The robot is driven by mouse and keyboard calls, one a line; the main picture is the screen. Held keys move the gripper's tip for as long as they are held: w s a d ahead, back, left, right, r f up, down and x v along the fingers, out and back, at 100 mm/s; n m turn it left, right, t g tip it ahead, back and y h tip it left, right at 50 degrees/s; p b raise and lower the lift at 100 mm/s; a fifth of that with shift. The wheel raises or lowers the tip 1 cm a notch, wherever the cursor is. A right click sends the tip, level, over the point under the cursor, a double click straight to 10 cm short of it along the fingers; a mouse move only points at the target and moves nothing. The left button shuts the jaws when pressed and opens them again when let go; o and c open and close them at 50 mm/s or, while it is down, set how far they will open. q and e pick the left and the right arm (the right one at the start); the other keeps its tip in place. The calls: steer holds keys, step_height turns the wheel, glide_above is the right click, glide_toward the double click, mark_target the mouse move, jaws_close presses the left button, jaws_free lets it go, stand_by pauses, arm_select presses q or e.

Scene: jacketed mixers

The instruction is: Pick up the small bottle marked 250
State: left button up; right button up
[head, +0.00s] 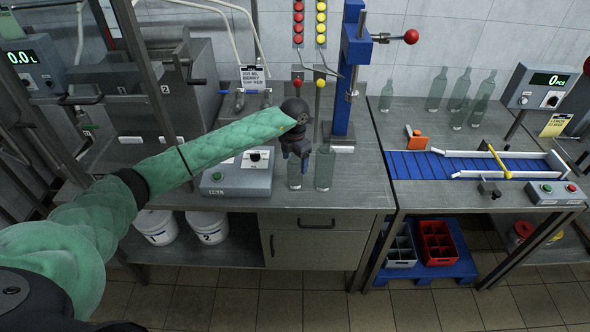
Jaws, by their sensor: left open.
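Two clear glass bottles stand upright at the front of the left bench: one (294,178) directly below my left gripper, partly covered by it, and one (325,169) just to its right. I cannot read any 250 mark on either bottle. My left gripper (296,154) is open and points down over the left one of the pair. Its dark fingers overlap the top of that bottle, and I cannot tell whether they touch it. My right gripper is out of view.
A grey control box (238,174) stands left of the bottles, and a blue press column (346,75) behind. A sign (252,77) reads 250 ML BERRY CAP RED. More bottles (437,90) stand on the right bench behind a blue conveyor (420,165). The bench front edge is close.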

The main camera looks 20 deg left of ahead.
arm_select(q)
steer(key=c, duration=1.5)
steer(key=shift+r, duration=0.1)
